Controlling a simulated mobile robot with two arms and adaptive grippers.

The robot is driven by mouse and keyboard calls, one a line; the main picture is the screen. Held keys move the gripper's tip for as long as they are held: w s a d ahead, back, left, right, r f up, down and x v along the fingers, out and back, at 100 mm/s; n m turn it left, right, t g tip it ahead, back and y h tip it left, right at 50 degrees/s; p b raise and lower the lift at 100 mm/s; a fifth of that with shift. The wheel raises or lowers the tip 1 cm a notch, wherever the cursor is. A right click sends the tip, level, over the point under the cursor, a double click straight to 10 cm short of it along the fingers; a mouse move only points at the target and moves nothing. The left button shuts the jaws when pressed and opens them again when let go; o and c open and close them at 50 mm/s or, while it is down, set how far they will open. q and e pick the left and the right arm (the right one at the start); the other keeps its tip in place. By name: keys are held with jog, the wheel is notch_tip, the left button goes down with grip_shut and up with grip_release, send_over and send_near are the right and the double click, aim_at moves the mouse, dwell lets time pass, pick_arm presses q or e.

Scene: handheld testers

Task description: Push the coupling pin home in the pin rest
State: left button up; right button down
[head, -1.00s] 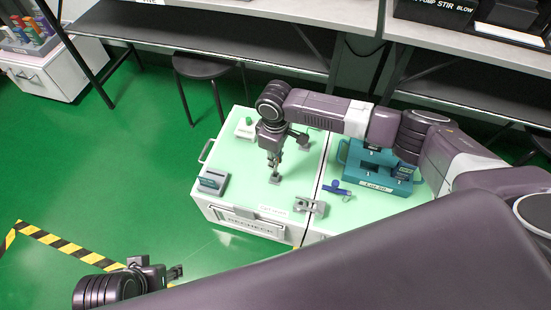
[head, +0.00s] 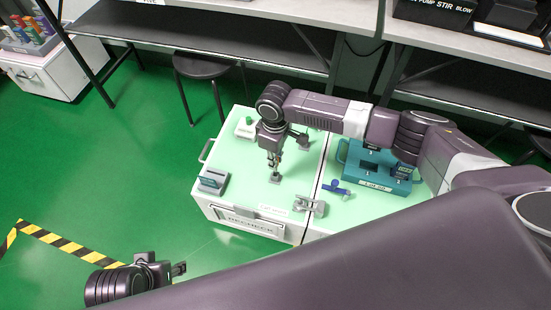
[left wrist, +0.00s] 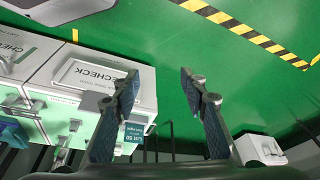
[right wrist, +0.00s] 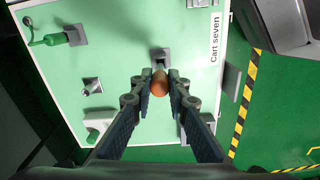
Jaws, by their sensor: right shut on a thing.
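My right gripper (right wrist: 159,76) is shut on the coupling pin (right wrist: 159,88), whose rounded orange-brown end shows between the fingertips in the right wrist view. The small grey pin rest (right wrist: 161,56) stands on the pale green cart top just past the fingertips. In the head view my right gripper (head: 275,162) points down right above the rest (head: 275,178). The fingers hide the pin's lower part, so I cannot tell how deep it sits. My left gripper (left wrist: 160,76) is open and empty; in the head view it (head: 181,268) is low, away from the cart.
The cart top (head: 245,185) also carries a grey holder (head: 212,180) at front left and a white block with a green knob (head: 245,128) behind. A teal case (head: 378,170), a blue tool (head: 336,187) and a grey clamp-like piece (head: 310,207) are to the right.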

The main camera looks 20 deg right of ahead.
aim_at(275, 172)
pick_arm(q)
jog(key=shift+s, duration=0.1)
pick_arm(e)
jog(key=shift+f, duration=0.15)
jog(key=shift+f, duration=0.2)
pick_arm(q)
jog(key=shift+v, duration=0.75)
pick_arm(e)
jog(key=shift+f, duration=0.25)
pick_arm(q)
jog(key=shift+s+a, duration=0.15)
pick_arm(e)
jog(key=shift+f+b, duration=0.4)
jog(key=shift+f, duration=0.35)
pick_arm(q)
jog(key=shift+w+v, duration=0.2)
jog(key=shift+v, duration=0.75)
pick_arm(e)
jog(key=shift+f, duration=0.2)
pick_arm(q)
jog(key=shift+f+b, duration=0.35)
jog(key=shift+b, duration=0.1)
pick_arm(e)
jog(key=shift+f, duration=0.65)
jog(key=c, duration=1.8)
grip_release()
